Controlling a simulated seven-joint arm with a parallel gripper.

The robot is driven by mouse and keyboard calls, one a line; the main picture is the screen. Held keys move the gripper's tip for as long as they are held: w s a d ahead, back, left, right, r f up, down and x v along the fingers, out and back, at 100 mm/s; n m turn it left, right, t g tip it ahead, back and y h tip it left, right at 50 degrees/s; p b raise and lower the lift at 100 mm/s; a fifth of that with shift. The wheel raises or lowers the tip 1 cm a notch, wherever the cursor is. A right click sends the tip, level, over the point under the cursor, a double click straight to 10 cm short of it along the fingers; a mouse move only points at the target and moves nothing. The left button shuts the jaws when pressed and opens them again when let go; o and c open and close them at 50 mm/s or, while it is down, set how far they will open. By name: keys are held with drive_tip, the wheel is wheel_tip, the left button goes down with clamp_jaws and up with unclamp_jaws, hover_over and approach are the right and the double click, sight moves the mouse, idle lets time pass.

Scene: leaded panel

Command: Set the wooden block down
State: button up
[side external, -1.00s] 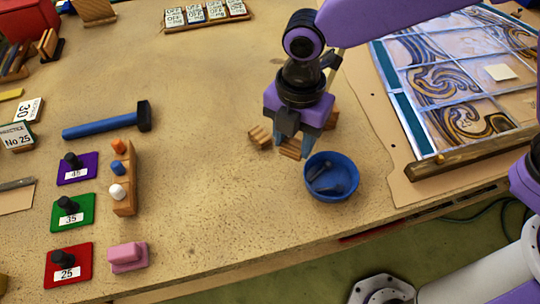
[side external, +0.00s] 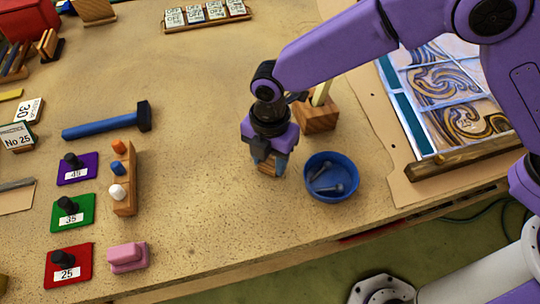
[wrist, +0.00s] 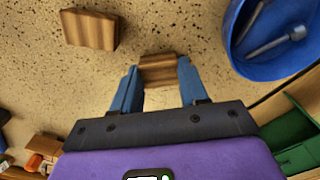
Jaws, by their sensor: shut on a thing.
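My gripper (side external: 269,162) is shut on a small striped brown wooden block (side external: 268,170), left of the blue bowl. In the wrist view the block (wrist: 158,69) sits between the two blue fingers of my gripper (wrist: 159,82), with its far end sticking out. The block is low over the sandy table (side external: 210,210); I cannot tell whether it touches it. A second wooden block (wrist: 90,28) lies on the table in the wrist view, apart from the held one.
A blue bowl (side external: 331,196) with bolts stands close to the right of my gripper. A wooden holder (side external: 316,116) stands behind it. A hammer (side external: 105,122) and a pink block (side external: 127,256) lie to the left. The table between is clear.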

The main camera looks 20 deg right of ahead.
sight(271, 162)
drive_tip(key=o, duration=1)
drive_tip(key=shift+f, duration=0.1)
wheel_tip(271, 162, up, 12)
drive_tip(key=shift+r, duration=0.15)
drive_tip(key=shift+d, duration=0.15)
drive_tip(key=s+d+m, duration=0.4)
drive_tip(key=s+d, duration=0.2)
drive_tip(key=d, duration=0.6)
drive_tip(key=s+d+m, duration=0.5)
drive_tip(key=s+d, duration=0.2)
drive_tip(key=d, duration=0.6)
drive_tip(key=s+d+r+m, duration=0.1)
drive_tip(key=s+d+m, duration=0.4)
drive_tip(key=d, duration=0.7)
drive_tip(key=shift+s+d, duration=0.2)
drive_tip(key=shift+s, duration=0.65)
